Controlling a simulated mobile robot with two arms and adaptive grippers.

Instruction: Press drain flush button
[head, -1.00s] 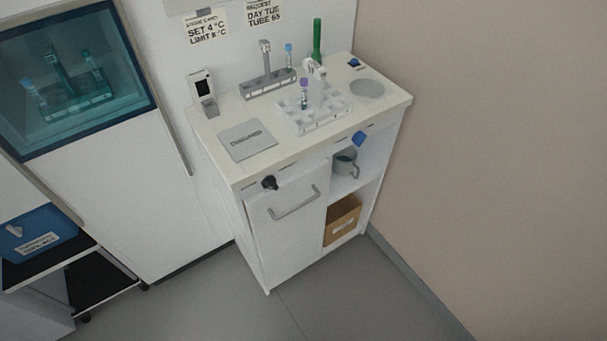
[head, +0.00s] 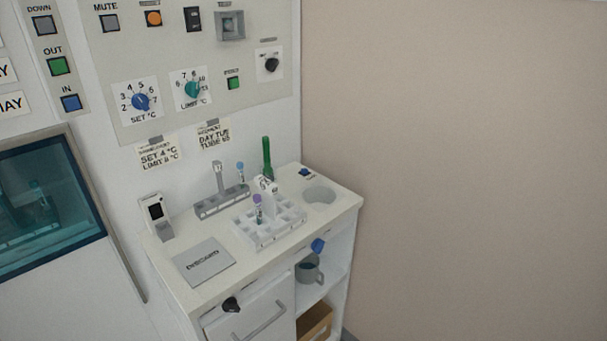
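A small blue button (head: 305,172) sits on the back right of the white counter (head: 205,292), with a small label beside it too small to read. A round grey drain basin (head: 320,194) is set in the counter just in front of it. A blue knob (head: 318,245) is on the cabinet's front edge below. Neither of my grippers is in view.
On the counter stand a white compartment tray (head: 262,238), a grey rack (head: 222,202), a green tube (head: 267,158), a small display device (head: 157,215) and a grey discard plate (head: 203,262). A control panel (head: 200,55) hangs above. A beige wall (head: 460,170) bounds the right.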

